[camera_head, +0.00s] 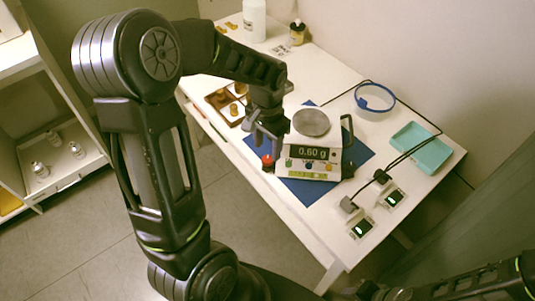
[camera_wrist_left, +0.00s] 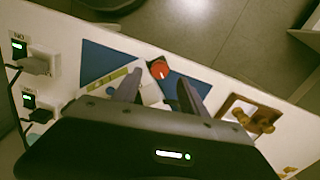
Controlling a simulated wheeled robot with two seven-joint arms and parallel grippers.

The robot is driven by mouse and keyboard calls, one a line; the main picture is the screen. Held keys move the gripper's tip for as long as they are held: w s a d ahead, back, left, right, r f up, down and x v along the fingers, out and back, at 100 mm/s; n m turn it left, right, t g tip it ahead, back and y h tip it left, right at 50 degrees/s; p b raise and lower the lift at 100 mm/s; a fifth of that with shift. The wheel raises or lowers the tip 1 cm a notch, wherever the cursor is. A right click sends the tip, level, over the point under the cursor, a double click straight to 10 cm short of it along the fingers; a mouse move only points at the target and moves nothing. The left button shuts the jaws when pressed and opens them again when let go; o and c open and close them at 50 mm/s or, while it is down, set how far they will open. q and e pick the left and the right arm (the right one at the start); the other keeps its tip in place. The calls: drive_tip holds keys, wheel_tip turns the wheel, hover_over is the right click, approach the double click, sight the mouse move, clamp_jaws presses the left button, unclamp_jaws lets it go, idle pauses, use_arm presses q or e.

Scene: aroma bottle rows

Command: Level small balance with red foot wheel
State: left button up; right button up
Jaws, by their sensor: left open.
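The small white balance (camera_head: 313,150) stands on a blue mat (camera_head: 352,160) on the white table. Its display reads 0.60 g, and a round grey pan is on top. The red foot wheel (camera_head: 267,161) is at its front left corner; it also shows in the left wrist view (camera_wrist_left: 159,69). My left gripper (camera_head: 265,143) is open just above the wheel. In the left wrist view its two fingers (camera_wrist_left: 160,90) stand apart with the wheel between and a little beyond them. Most of the balance is hidden behind the gripper in that view. My right gripper is not in view.
A wooden block with brass weights (camera_head: 229,106) is left of the balance. A blue ring (camera_head: 375,97), a teal tray (camera_head: 420,147) and two lit switch boxes with cables (camera_head: 361,228) are to the right. Bottles (camera_head: 297,33) stand at the back.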

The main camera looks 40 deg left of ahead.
sight(267, 159)
use_arm(q)
drive_tip(key=shift+f, duration=2.3)
drive_tip(key=shift+c, duration=0.3)
clamp_jaws()
